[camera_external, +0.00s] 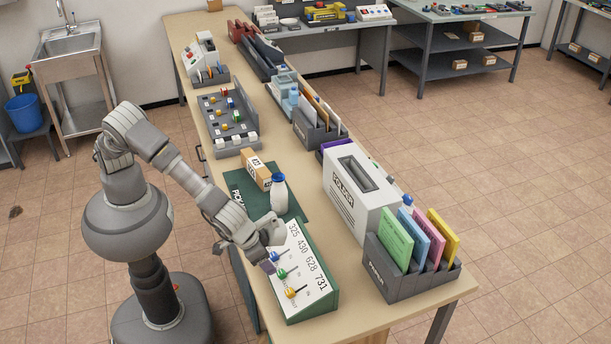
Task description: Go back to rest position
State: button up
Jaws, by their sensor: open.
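My gripper (269,258) is at the left side of a sloped white key board (306,262) in a green frame, marked 325, 430, 628 and 731. Its jaws are open, close to a blue-headed key or knob on the board. Whether they touch it is too small to tell. Green and yellow ones (291,292) sit lower on the board. My arm stretches from the left across the table edge, bent at the elbow.
A white bottle (279,195) with a blue cap and a cardboard box (256,170) stand on a green mat behind the board. A white FOLDER box (360,190) and a grey rack (412,280) of coloured folders stand to the right. Open floor (520,190) lies beyond the table.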

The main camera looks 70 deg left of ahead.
jog(key=shift+s+r, duration=0.2)
jog(key=shift+r, duration=0.3)
jog(key=w+a+r+t+h+b, duration=0.1)
jog(key=w+a+r, duration=0.45)
jog(key=r, duration=0.25)
jog(key=w+a+r+h, duration=0.1)
jog(key=w+a+r, duration=0.3)
jog(key=w+r, duration=0.35)
jog(key=w+a+r+t+h+b, duration=0.1)
jog(key=w+a+r+t, duration=0.3)
jog(key=a+r, duration=1.2)
jog(key=s+a+r+t+y, duration=0.1)
jog(key=s+a+r+t, duration=0.1)
jog(key=s+a+r, duration=0.2)
jog(key=s+a+r+t+y+b, duration=0.1)
jog(key=s+a+r+t, duration=0.1)
jog(key=a+r, duration=0.8)
jog(key=s+a+r+t+y, duration=0.1)
jog(key=s+a+r, duration=0.4)
jog(key=r, duration=0.6)
jog(key=shift+s+a+r+t, duration=0.15)
jog(key=shift+s+a+t, duration=0.25)
jog(key=shift+a, duration=0.75)
